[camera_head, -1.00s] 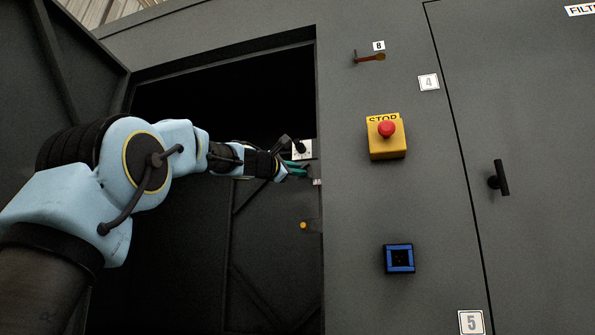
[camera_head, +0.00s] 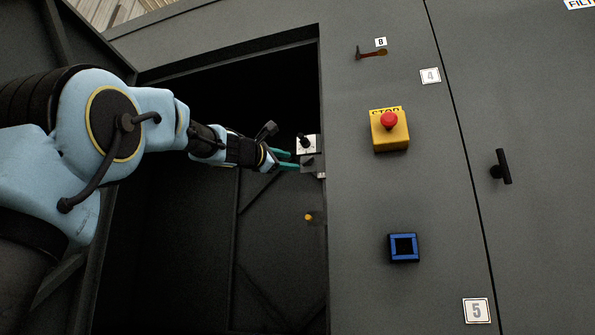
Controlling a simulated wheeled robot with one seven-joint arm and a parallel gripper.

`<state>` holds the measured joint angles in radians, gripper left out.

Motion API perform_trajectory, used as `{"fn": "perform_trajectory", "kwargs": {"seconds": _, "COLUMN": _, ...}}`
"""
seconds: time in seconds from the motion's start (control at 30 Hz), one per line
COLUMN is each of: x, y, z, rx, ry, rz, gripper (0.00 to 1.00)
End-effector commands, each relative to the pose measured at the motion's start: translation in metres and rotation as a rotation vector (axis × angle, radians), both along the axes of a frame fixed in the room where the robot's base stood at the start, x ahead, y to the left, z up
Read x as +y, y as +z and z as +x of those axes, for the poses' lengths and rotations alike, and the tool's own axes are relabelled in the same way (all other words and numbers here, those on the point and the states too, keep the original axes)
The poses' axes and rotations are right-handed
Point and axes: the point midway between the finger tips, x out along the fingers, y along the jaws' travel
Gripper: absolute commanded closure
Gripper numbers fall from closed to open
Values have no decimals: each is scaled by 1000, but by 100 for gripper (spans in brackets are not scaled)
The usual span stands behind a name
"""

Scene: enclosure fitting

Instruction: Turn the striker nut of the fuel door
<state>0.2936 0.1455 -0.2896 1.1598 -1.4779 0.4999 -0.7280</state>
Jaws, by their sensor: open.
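The enclosure's doorway (camera_head: 321,90) stands open on a dark interior. My gripper (camera_head: 295,161) reaches into it from the left. Its two teal fingers are apart and point right, with nothing visible between them. A white plate (camera_head: 313,143) with a black knob (camera_head: 304,141) is at the right edge of the opening, just right of and above the fingertips. A small dark piece (camera_head: 308,161) and a pale metal bit (camera_head: 320,175) sit just beyond the fingertips. I cannot tell which small part is the striker nut, or whether the fingers touch anything.
A yellow stop box (camera_head: 389,143) with a red button, a blue-framed square (camera_head: 403,248) and a red-brown handle (camera_head: 372,53) are on the panel to the right. A black door handle (camera_head: 502,167) is farther right. A small yellow knob (camera_head: 308,217) is below my gripper.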

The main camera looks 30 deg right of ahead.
Motion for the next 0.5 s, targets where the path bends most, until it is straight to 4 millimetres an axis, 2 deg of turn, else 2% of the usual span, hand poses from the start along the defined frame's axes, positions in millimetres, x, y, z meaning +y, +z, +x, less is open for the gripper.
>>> {"fn": "perform_trajectory", "kwargs": {"seconds": 0.1, "x": 18, "y": -6, "z": -9, "rx": -3, "ry": 2, "rz": 0, "gripper": 53}}
{"fn": "perform_trajectory", "kwargs": {"seconds": 0.2, "x": 26, "y": -8, "z": -14, "rx": -1, "ry": 0, "rz": 0, "gripper": 53}}
{"fn": "perform_trajectory", "kwargs": {"seconds": 0.5, "x": 32, "y": -8, "z": -17, "rx": 0, "ry": 0, "rz": 0, "gripper": 53}}
